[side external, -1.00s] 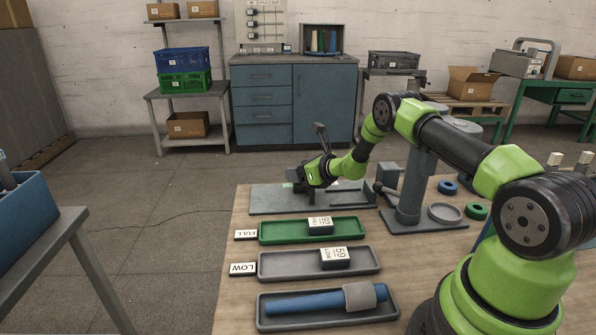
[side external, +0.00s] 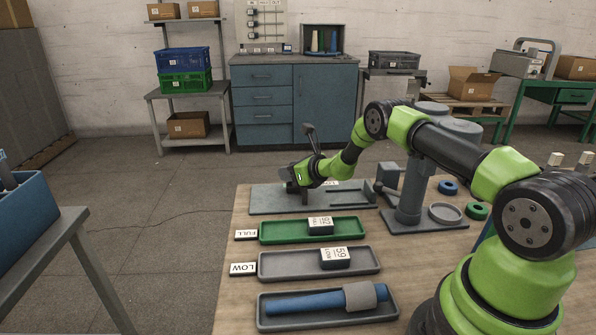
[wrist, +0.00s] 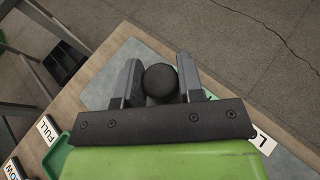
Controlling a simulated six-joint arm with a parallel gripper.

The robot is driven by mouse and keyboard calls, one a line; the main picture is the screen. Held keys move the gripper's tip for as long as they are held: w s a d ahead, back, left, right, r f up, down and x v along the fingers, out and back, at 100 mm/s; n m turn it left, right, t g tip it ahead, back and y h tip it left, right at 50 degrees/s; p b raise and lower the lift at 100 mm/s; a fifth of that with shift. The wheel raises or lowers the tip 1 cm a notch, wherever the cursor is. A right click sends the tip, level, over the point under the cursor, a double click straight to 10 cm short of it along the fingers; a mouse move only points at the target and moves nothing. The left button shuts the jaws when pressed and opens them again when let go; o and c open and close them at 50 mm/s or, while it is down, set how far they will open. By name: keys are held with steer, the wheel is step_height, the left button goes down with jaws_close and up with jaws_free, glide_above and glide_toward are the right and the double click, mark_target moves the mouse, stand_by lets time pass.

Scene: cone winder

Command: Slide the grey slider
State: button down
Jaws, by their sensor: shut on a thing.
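A flat grey plate (side external: 262,204) lies at the far left part of the wooden bench. My gripper (side external: 290,180) is low over the plate's left half. In the wrist view my gripper (wrist: 159,84) is shut, with its two grey fingers on either side of a round black knob (wrist: 161,79). The knob appears to be the top of the grey slider, whose body is mostly hidden by my gripper. A LOW label (wrist: 262,139) shows at the plate's right in the wrist view.
In front of the plate lie a green tray (side external: 270,238) and a grey tray (side external: 275,276), each holding a labelled block, and a blue-grey tray (side external: 270,325) with a blue rod. A grey stand (side external: 411,200) is close on the right.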

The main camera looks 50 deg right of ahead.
steer(key=w+a, duration=0.4)
steer(key=c, duration=0.8)
jaws_free()
steer(key=shift+a, duration=0.1)
steer(key=shift+o, duration=0.2)
steer(key=v, duration=1)
steer(key=shift+w+r, duration=0.1)
